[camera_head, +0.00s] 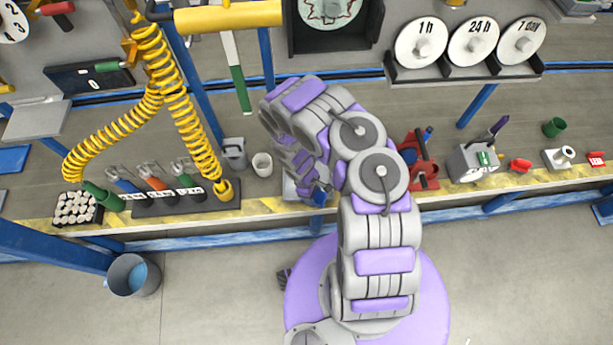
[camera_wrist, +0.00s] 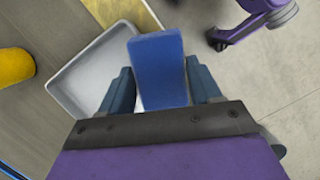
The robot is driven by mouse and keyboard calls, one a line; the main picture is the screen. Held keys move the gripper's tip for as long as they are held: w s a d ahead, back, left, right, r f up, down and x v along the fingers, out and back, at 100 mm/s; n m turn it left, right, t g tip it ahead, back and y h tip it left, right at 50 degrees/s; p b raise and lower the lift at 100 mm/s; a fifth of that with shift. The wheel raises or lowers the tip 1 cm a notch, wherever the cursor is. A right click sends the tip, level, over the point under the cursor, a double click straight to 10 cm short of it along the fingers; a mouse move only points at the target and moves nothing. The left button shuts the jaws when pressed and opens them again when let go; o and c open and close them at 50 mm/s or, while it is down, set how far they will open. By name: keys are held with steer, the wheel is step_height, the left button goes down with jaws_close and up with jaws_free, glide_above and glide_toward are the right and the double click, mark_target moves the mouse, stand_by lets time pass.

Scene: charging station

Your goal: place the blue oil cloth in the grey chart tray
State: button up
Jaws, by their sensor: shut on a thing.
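The blue oil cloth (camera_wrist: 158,62) is a flat blue block between the two dark fingers of my gripper (camera_wrist: 160,82) in the wrist view. My gripper is shut on it. The grey chart tray (camera_wrist: 70,88) lies below and to the left of the cloth, shallow with a pale rim; the cloth overlaps its right part in the picture. The gap in height between them is hard to tell. In the head view, my arm hides most of the gripper, and a bit of the blue cloth (camera_head: 319,196) shows at the bench's front edge. Part of the tray (camera_head: 290,190) shows beside it.
A white cup (camera_head: 262,164) and a grey can (camera_head: 234,152) stand left of the tray. A tool rack (camera_head: 170,203) and yellow coiled hose (camera_head: 170,75) are further left. A red holder (camera_head: 424,172) and grey box (camera_head: 473,163) stand right. A bucket (camera_head: 133,275) is on the floor.

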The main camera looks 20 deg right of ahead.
steer(key=w, duration=0.3)
steer(key=w+b, duration=0.1)
steer(key=w, duration=0.2)
steer(key=w+d+f, duration=0.1)
steer(key=w, duration=0.3)
steer(key=shift+w+b, duration=0.1)
steer(key=shift+b, duration=0.3)
step_height(320, 180, down, 4)
steer(key=shift+r+b, duration=0.15)
steer(key=shift+b, duration=0.7)
steer(key=shift+r, duration=0.1)
steer(key=o, duration=1.1)
steer(key=p+v, duration=0.4)
steer(key=v, duration=0.8)
